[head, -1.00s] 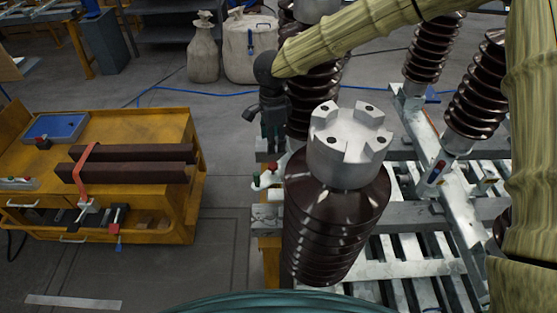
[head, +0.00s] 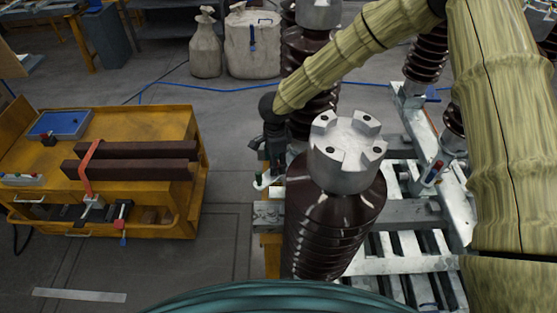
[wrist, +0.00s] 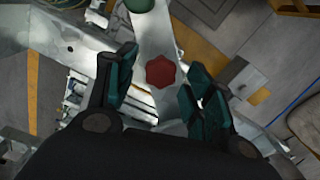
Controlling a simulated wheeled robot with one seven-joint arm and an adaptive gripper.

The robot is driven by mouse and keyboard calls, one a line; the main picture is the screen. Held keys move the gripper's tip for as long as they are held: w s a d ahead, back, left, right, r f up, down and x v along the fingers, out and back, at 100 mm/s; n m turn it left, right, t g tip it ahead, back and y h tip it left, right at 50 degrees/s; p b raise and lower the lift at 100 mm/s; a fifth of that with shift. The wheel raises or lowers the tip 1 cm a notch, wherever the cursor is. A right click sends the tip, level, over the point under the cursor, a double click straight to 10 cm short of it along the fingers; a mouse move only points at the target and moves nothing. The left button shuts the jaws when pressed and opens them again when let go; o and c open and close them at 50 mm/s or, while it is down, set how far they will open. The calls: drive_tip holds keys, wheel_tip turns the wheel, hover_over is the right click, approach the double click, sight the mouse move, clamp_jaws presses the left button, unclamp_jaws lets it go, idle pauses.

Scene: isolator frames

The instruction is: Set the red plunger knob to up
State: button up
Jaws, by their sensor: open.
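The red plunger knob (wrist: 161,72) is a lobed red cap on a pale metal bracket (wrist: 154,35) in the wrist view. My gripper (wrist: 160,94) is open, with one dark green finger on each side of the knob's line of sight. I cannot tell how far the fingertips stand above the knob or whether it is up or down. In the head view my gripper (head: 271,168) points down beside the front brown insulator (head: 335,225) and hides the red knob. A green knob (wrist: 139,5) sits farther along the bracket.
The ribbed insulator with its grey cap (head: 347,150) stands close to the right of my gripper. A yellow cart (head: 150,215) with dark bars stands at the left. Bare floor lies between cart and frame. Pale sacks (head: 252,45) stand behind.

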clamp_jaws()
drive_tip(key=shift+r+p, duration=0.9)
drive_tip(key=shift+r, duration=0.25)
unclamp_jaws()
